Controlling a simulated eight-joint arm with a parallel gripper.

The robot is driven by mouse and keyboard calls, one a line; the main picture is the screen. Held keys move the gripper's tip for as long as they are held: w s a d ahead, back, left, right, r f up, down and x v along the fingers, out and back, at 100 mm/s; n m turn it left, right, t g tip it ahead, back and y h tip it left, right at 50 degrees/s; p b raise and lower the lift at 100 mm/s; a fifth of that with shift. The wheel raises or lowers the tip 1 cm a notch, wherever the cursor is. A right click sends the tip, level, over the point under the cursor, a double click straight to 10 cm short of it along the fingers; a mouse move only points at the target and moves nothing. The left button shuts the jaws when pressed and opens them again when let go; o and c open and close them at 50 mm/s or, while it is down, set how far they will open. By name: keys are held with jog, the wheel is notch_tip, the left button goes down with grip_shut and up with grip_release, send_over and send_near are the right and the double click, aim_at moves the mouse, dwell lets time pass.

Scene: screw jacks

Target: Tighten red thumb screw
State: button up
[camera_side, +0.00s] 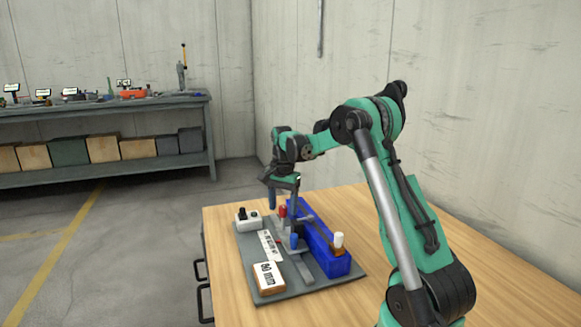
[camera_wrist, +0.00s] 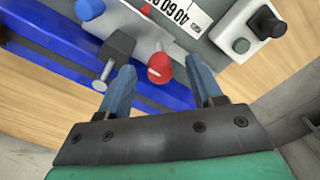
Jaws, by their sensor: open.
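The red thumb screw (camera_wrist: 160,67) shows in the wrist view between and just beyond my two blue fingertips. In the side view the red thumb screw (camera_side: 282,211) is small, near the far end of the grey base plate. My gripper (camera_wrist: 163,80) is open, with a finger on either side of the red screw and a gap to each. In the side view my gripper (camera_side: 283,199) points down over the far end of the fixture. I cannot tell how far the fingertips reach down beside the screw.
A blue rail (camera_side: 325,250) runs along the fixture, with a white knob (camera_side: 338,240) at its near end. A blue knob (camera_side: 294,241), a white box with black and green knobs (camera_side: 248,219) and a "90 mm" block (camera_side: 268,279) stand on the grey plate (camera_side: 300,287). Bare wooden tabletop (camera_side: 345,205) lies around.

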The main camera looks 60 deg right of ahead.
aim_at(282, 206)
jog(key=shift+r, duration=2.6)
jog(key=shift+a, duration=0.1)
jog(key=s+a+n+t, duration=0.2)
jog(key=a+n+t, duration=0.1)
jog(key=a+n, duration=0.6)
jog(key=s+a+n+t, duration=0.3)
jog(key=a+n, duration=0.6)
jog(key=a, duration=0.8)
jog(key=shift+s+a+r+t, duration=0.15)
jog(key=shift+s+r+t, duration=0.15)
jog(key=shift+t, duration=0.3)
